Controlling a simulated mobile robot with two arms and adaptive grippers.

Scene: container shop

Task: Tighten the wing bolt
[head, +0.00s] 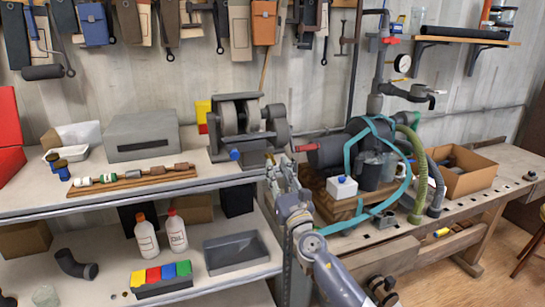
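I cannot pick out the wing bolt with certainty in the head view. A dark pump-like machine (330,152) with a red end piece (307,147) stands on the right-hand bench, with teal straps and hoses around it. My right gripper (281,165) is raised at the gap between the shelf and this bench, just left of the machine and in front of the bench grinder (240,118). Its fingers are small and overlap the background, so I cannot tell whether they are open or touch anything. My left gripper is not in view.
A white box (342,188) and a dark jar (371,172) stand before the machine. A cardboard box (462,170) sits at the bench's right. A grey case (141,136) and a wooden strip with fittings (131,180) lie on the left shelf. Tools hang on the wall.

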